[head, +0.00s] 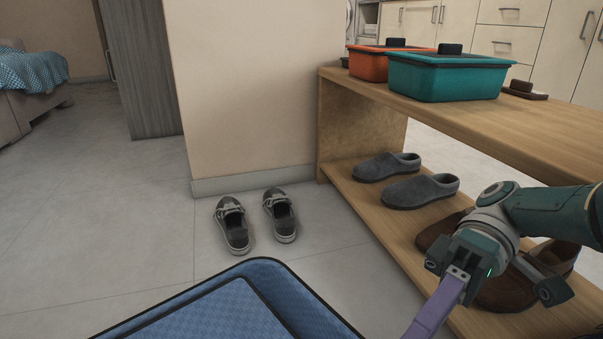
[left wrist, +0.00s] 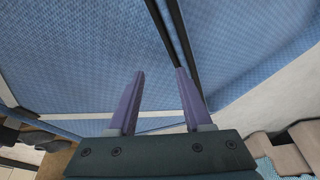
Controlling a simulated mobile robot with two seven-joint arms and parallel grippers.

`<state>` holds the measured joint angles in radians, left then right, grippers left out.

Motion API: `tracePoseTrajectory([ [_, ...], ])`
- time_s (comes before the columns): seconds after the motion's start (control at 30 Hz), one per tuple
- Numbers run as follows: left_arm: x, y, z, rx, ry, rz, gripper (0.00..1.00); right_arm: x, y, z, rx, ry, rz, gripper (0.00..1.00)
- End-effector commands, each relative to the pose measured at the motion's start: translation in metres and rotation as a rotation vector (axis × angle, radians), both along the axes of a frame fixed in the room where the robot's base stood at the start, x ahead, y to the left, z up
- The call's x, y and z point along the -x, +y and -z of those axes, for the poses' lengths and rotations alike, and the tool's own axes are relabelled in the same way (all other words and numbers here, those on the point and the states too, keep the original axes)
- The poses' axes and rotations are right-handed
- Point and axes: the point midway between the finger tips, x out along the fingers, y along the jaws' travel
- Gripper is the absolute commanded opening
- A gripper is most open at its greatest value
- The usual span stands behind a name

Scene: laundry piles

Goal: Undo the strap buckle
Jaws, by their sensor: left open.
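A blue woven-fabric case (head: 265,272) with a raised, dark-edged rim lies at the bottom of the head view, cut off by the frame edge. Its blue fabric (left wrist: 80,60) fills most of the left wrist view. A dark band or strap (left wrist: 180,35) runs across the fabric there. I cannot make out a buckle in either view. My left gripper (left wrist: 160,72) is open, its two purple fingers pointing at the blue fabric with nothing visible between them. My right gripper (head: 437,308) is low at the right of the head view; one purple finger shows, partly cut off.
A wooden bench (head: 345,190) stands on the right, with an orange box (head: 368,66) and a teal box (head: 440,80) on top. Grey slippers (head: 418,190) and brown shoes (head: 500,290) sit on its lower shelf. Grey sneakers (head: 232,225) stand on the open floor.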

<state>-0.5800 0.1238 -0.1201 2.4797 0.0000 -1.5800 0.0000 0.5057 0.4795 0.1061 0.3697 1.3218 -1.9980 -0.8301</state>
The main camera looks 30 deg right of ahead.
Motion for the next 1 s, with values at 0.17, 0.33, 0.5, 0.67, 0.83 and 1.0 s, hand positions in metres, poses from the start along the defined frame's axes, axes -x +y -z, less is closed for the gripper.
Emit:
tracePoseTrajectory([
  [0.17,0.0000,0.0004,0.0100,-0.001,0.000,0.001,0.50,-0.0003,-0.0037,0.0030,-0.027,0.007,0.010,0.00],
  [0.33,-0.0001,0.0004,0.0112,-0.001,0.000,0.001,0.50,-0.0007,-0.0052,0.0018,-0.036,0.009,0.016,0.00],
  [0.5,-0.0001,0.0003,0.0109,-0.001,0.000,0.001,0.50,-0.0008,-0.0053,0.0012,-0.037,0.008,0.017,0.00],
  [0.67,-0.0001,-0.0001,0.0108,0.000,-0.001,-0.001,0.50,-0.0009,-0.0054,0.0011,-0.037,0.008,0.018,0.00],
  [0.83,-0.0001,-0.0014,0.0107,0.005,0.000,-0.004,0.50,-0.0009,-0.0053,0.0010,-0.037,0.008,0.017,0.35],
  [1.0,-0.0002,-0.0023,0.0106,0.008,-0.001,-0.006,0.50,-0.0009,-0.0053,0.0009,-0.038,0.008,0.017,0.48],
])
